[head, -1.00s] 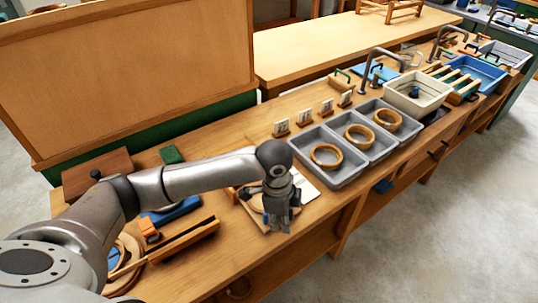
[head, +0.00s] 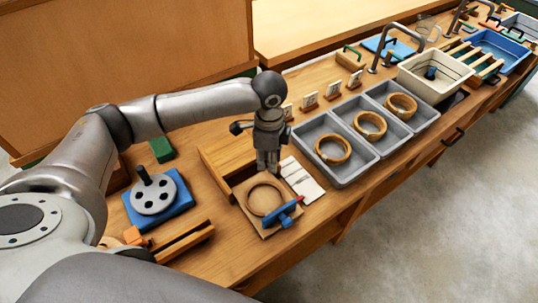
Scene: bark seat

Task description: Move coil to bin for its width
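A tan ring-shaped coil (head: 265,199) lies on a square wooden board (head: 268,233) near the bench's front edge, beside a blue clamp-like tool (head: 284,213). My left gripper (head: 268,170) points down just behind the coil in the picture, apart from it by the look of it. Its fingers look close together with nothing visible between them, but their opening is unclear. Three grey bins (head: 340,180) stand in a row to the right, each with one tan coil inside: near (head: 333,160), middle (head: 370,136) and far (head: 401,115). My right gripper is out of view.
Small picture cards (head: 309,101) stand behind the bins. White cards (head: 300,180) lie between board and near bin. A blue block with a grey disc (head: 155,195) and a slotted wooden piece (head: 183,241) are left. A cream basin (head: 435,75) stands beyond the bins.

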